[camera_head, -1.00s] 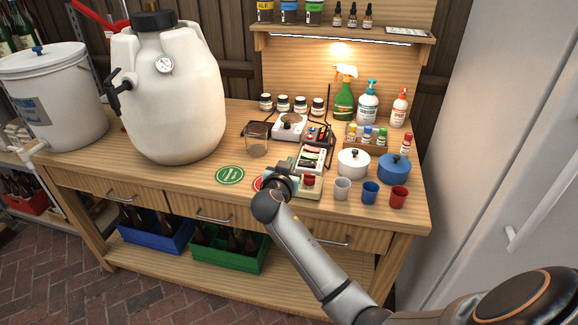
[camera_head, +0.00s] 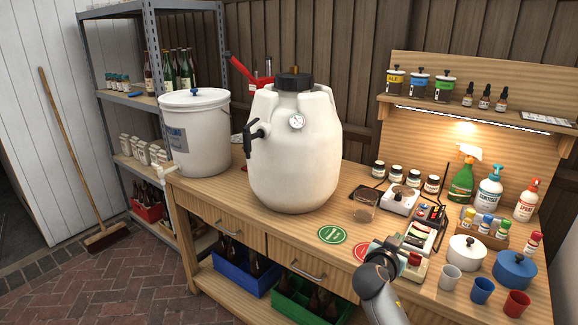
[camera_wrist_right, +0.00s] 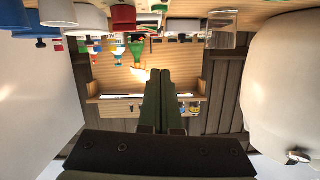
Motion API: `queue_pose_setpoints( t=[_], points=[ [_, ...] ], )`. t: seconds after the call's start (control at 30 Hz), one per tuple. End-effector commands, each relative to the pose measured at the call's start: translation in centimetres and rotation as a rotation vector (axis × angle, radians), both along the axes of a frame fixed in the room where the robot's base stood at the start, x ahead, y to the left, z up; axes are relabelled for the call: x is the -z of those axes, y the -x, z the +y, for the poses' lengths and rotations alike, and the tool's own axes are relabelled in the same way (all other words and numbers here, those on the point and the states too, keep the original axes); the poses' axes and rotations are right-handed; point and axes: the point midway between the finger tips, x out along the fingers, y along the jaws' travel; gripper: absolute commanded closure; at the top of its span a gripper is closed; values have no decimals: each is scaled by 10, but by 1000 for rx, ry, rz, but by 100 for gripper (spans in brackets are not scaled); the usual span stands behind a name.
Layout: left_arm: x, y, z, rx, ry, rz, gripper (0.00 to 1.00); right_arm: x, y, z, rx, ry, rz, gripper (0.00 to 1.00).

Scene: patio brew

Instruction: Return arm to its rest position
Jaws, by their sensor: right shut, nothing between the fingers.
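My right gripper (camera_head: 400,250) shows at the lower right of the head view, dark and seen from behind, at the bench's front edge beside the red coaster (camera_head: 366,252). In the right wrist view its two fingers (camera_wrist_right: 164,88) lie together, shut with nothing between them. That view appears upside down, with the bench top along its upper edge. The grey right arm (camera_head: 384,306) runs down out of the head view. The gripper partly hides a small item with a red cap (camera_head: 414,258). My left gripper is not in view.
The wooden bench (camera_head: 300,228) carries a big white fermenter (camera_head: 295,155), a white bucket (camera_head: 197,135), a glass beaker (camera_head: 363,208), a green coaster (camera_head: 331,235), and white (camera_head: 466,253) and blue (camera_head: 515,270) pots. Small cups stand at its front right.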

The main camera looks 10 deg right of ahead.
Motion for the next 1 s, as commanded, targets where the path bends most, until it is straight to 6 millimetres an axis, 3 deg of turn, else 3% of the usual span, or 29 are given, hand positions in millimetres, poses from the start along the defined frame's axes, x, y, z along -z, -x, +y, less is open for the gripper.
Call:
queue_pose_setpoints(
  t=[0.13, 0.27, 0.4, 0.6, 0.8, 1.0],
  points=[
    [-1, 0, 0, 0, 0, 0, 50, 35, 10, 14, -83, 1, 83, 100],
    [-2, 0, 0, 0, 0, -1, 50, 101, 39, 47, -265, 1, 235, 100],
    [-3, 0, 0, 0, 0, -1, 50, 171, 91, 93, -502, -11, 380, 100],
    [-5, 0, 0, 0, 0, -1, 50, 235, 186, 156, -802, -50, 495, 100],
    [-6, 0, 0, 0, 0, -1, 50, 255, 267, 200, -988, -95, 515, 100],
    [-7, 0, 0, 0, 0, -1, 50, 255, 300, 216, -1050, -113, 507, 100]
  ],
)
